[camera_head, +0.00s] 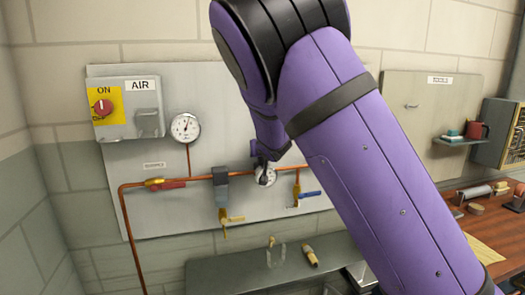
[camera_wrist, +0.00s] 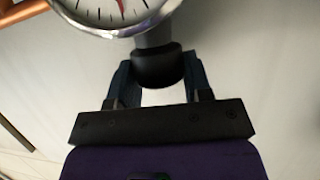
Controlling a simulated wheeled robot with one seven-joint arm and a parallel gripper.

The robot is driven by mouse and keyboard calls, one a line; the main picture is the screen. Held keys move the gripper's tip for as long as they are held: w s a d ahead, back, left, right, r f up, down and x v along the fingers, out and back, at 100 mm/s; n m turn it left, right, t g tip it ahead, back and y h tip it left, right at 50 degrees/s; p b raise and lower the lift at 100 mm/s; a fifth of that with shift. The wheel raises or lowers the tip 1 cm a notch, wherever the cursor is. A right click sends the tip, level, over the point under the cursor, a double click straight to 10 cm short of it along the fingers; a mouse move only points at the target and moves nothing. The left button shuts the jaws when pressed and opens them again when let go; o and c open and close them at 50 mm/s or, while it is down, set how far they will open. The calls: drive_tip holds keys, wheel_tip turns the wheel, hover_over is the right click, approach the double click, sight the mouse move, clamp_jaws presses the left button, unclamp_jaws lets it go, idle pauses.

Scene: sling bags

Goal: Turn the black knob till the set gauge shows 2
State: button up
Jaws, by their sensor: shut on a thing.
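The black knob (camera_wrist: 158,66) is in the wrist view, on a grey stem beside the set gauge (camera_wrist: 112,14). My gripper (camera_wrist: 158,80) is shut on the knob, one finger on each side. The gauge's dial is cut off by the top edge; a red needle part and tick marks show, but no numbers. In the head view the small white set gauge (camera_head: 265,175) sits on the copper pipe, partly covered by my gripper (camera_head: 263,160). Its reading is too small to tell, and the knob is hidden or too dark to make out there.
A larger gauge (camera_head: 185,128) and the AIR box with a red switch (camera_head: 103,107) are at left on the grey panel. Red (camera_head: 172,184) and blue (camera_head: 310,194) valve handles and a filter (camera_head: 221,190) flank the gauge. A shelf (camera_head: 225,275) lies below.

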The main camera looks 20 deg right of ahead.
drive_tip(key=shift+d, duration=0.15)
drive_tip(key=shift+d+n+y, duration=0.1)
drive_tip(key=shift+n+y, duration=1.1)
drive_tip(key=shift+y, duration=0.3)
drive_tip(key=shift+n+y, duration=1)
drive_tip(key=shift+y, duration=0.1)
drive_tip(key=shift+n+g+y, duration=0.4)
drive_tip(key=shift+n+y, duration=0.1)
drive_tip(key=o, duration=0.9)
drive_tip(key=shift+a+m+t+h, duration=0.15)
drive_tip(key=shift+m+t+h, duration=0.05)
drive_tip(key=shift+m+h, duration=0.6)
drive_tip(key=shift+a+m+t+h, duration=0.1)
drive_tip(key=shift+m+t+h, duration=0.1)
drive_tip(key=shift+m+h, duration=0.6)
drive_tip(key=shift+a+m+h, duration=0.1)
drive_tip(key=shift+m+h, duration=1.5)
drive_tip(key=shift+h, duration=0.5)
